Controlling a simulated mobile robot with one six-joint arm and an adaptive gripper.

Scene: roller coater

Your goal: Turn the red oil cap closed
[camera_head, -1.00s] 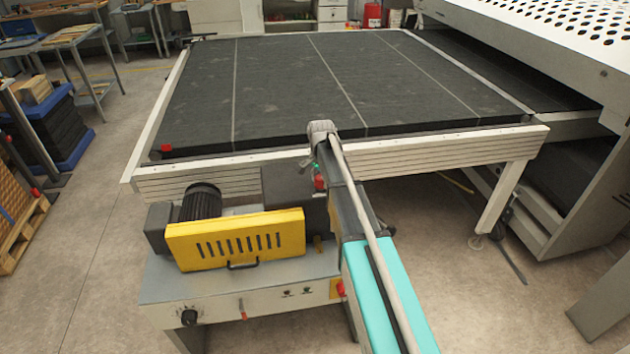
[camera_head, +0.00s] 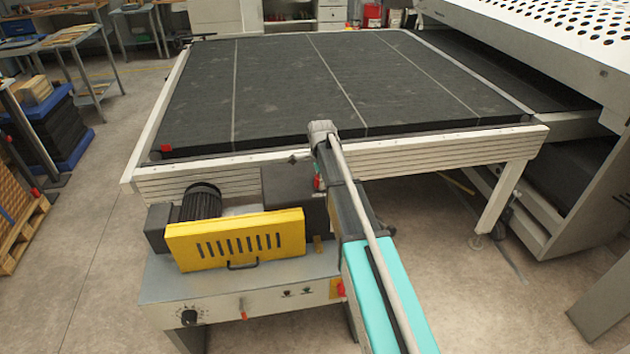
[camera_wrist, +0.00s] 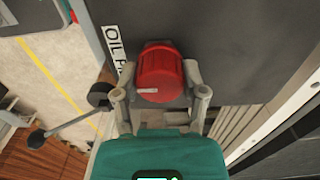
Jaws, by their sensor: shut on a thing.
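The red oil cap (camera_wrist: 160,72) is a round ribbed knob on a dark grey panel in the wrist view. A short white mark (camera_wrist: 147,90) shows on its lower left. My gripper (camera_wrist: 157,78) has one grey finger on each side of the cap and is shut on it. A white label (camera_wrist: 117,48) with dark letters starting "OIL" is partly hidden behind the cap. In the head view my arm hides most of the gripper, and a small red patch (camera_head: 319,183) shows at its left edge; I cannot tell whether it is the cap.
A rod with black knobs (camera_wrist: 100,95) is close to the left finger in the wrist view. A yellow slotted guard (camera_head: 235,240) and dark motor (camera_head: 201,202) stand left of my arm. The wide black conveyor bed (camera_head: 330,85) lies beyond.

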